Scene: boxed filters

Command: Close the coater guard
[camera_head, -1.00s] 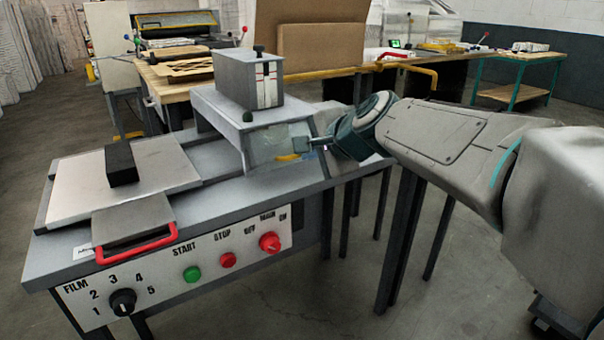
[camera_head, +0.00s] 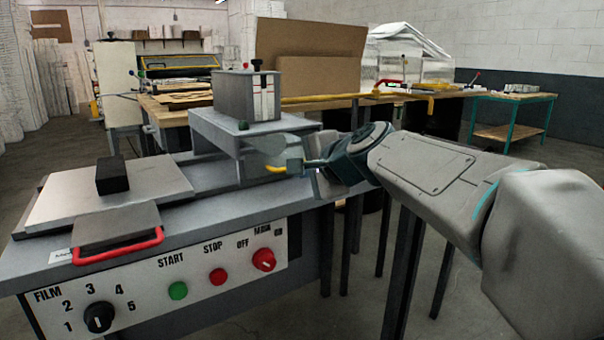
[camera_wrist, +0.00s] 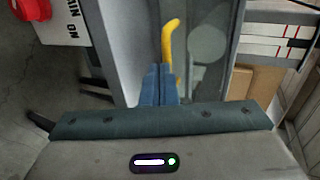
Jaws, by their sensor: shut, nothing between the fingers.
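The coater guard (camera_head: 280,145) is a clear panel below the raised grey housing (camera_head: 225,128) of the coater. It looks tilted outward, partly raised, though its exact angle is hard to tell. Its yellow handle (camera_head: 276,169) is at its lower edge. My gripper (camera_head: 308,166) is just right of the handle. In the wrist view my gripper's fingers (camera_wrist: 159,82) are shut together and empty. The yellow handle (camera_wrist: 168,45) is right at their tips; I cannot tell whether they touch. The clear guard (camera_wrist: 205,45) is right of the handle there.
The coater bench (camera_head: 215,210) carries a flat plate (camera_head: 60,205) with a black block (camera_head: 112,176), a red-handled tray (camera_head: 118,246) and a front panel of buttons and knobs. A grey box (camera_head: 240,97) stands on the housing. A long wooden workbench (camera_head: 165,115) is behind.

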